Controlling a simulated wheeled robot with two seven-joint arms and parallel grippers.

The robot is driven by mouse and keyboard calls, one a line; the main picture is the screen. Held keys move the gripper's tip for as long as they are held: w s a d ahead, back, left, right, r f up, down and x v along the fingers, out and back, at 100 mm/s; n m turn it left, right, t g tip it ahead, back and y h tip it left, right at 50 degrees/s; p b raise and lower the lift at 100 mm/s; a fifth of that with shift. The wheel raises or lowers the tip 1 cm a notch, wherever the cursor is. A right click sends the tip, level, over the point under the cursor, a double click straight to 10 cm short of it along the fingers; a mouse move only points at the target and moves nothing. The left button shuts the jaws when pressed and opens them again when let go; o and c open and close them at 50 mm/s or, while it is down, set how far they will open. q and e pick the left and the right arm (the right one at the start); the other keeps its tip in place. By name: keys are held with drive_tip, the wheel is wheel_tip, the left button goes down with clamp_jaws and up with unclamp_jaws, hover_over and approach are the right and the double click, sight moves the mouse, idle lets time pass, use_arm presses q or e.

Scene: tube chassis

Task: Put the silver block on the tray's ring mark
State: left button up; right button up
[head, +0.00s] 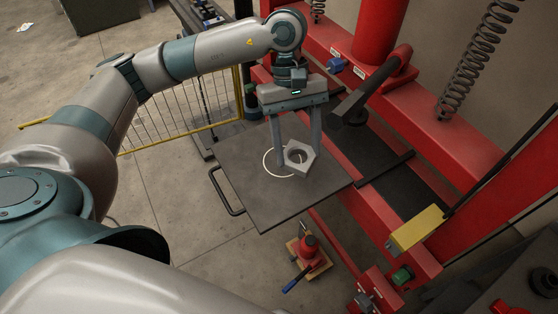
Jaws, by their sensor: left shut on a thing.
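The silver block (303,169), a grey angular nut-like piece with a round hole, is between the fingers of my left gripper (298,158). The gripper points down and is shut on it. The dark flat tray (250,190) lies beneath, with a handle on its left side. Its white ring mark (264,161) shows left of the block, and the block and a finger hide the ring's right part. I cannot tell whether the block touches the tray. My right gripper is not in view.
A red press frame (430,100) with coil springs stands right of the tray. A dark lever arm (372,92) reaches close to the gripper's right side. A red jack (307,248) stands below the tray's front edge. A yellow railing (185,139) is behind at left.

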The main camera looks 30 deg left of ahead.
sight(295, 144)
use_arm(q)
drive_tip(key=n, duration=0.1)
drive_tip(key=n+t, duration=0.1)
drive_tip(key=n, duration=0.1)
drive_tip(key=shift+w+a+r+n+h, duration=0.15)
drive_tip(key=shift+a+r+n+h, duration=0.15)
drive_tip(key=shift+r+h, duration=0.1)
drive_tip(key=n, duration=0.1)
drive_tip(key=n+t, duration=0.1)
drive_tip(key=n, duration=0.1)
drive_tip(key=shift+w+a+r+n+t, duration=0.3)
drive_tip(key=shift+a+t, duration=0.1)
drive_tip(key=n, duration=0.1)
drive_tip(key=a+n+t, duration=0.1)
drive_tip(key=n, duration=0.1)
drive_tip(key=a+r+n, duration=0.1)
drive_tip(key=n, duration=0.1)
drive_tip(key=shift+w+a+t, duration=0.1)
drive_tip(key=shift+w+t, duration=0.2)
drive_tip(key=shift+t, duration=0.1)
drive_tip(key=n, duration=0.1)
drive_tip(key=a+n+t, duration=0.1)
drive_tip(key=a+n, duration=0.1)
drive_tip(key=shift+w+r+n+y, duration=0.25)
drive_tip(key=shift+r+n+y, duration=0.05)
drive_tip(key=shift+r+n, duration=0.1)
wheel_tip(295, 144, down, 5)
drive_tip(key=shift+s+p, duration=0.1)
drive_tip(key=shift+p, duration=0.7)
drive_tip(key=shift+f, duration=0.4)
